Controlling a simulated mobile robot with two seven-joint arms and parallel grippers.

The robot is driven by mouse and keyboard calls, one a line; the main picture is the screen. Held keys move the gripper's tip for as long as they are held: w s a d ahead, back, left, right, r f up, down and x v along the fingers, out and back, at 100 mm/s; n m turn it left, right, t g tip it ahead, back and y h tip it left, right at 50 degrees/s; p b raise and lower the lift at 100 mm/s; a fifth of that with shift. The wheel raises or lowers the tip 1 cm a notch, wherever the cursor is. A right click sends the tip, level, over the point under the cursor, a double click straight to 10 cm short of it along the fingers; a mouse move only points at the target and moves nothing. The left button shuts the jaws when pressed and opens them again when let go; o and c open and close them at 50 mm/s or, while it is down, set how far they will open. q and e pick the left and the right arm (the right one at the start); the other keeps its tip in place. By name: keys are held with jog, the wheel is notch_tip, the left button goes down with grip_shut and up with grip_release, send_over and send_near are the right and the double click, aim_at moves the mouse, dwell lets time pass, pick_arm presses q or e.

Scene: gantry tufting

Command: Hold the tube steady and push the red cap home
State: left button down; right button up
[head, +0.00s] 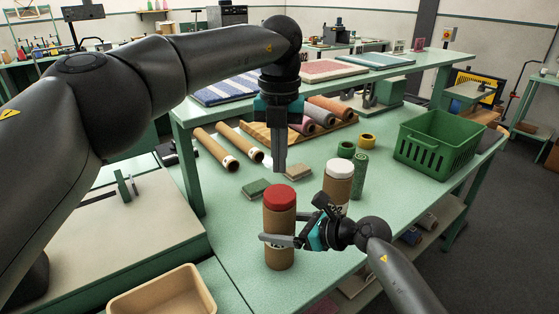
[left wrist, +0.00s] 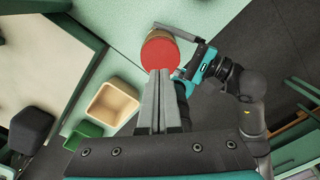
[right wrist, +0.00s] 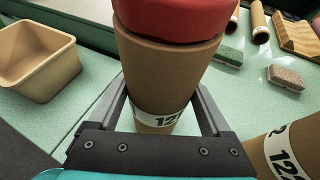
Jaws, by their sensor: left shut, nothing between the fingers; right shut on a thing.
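The tube (head: 280,238) is a brown cardboard cylinder standing upright on the green table, with a white numbered label. Its red cap (head: 279,197) sits on its top end; it also shows in the left wrist view (left wrist: 160,52) and the right wrist view (right wrist: 178,18). My right gripper (head: 281,241) is shut on the tube at label height, a finger on each side. My left gripper (head: 279,168) is shut and empty, pointing down above and slightly behind the cap, apart from it in the head view. Whether the cap is fully seated cannot be told.
A second tube with a white cap (head: 338,185) stands just right. Green rolls (head: 359,176), a green crate (head: 436,145), and sponge blocks (head: 254,188) lie behind. A tan bin (head: 162,292) is at the front left.

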pick_arm(q)
notch_tip(320, 180, up, 7)
jog(key=shift+r, duration=0.15)
dwell(0.4)
pick_arm(e)
jog(key=o, duration=1.2)
jog(key=shift+o, duration=0.2)
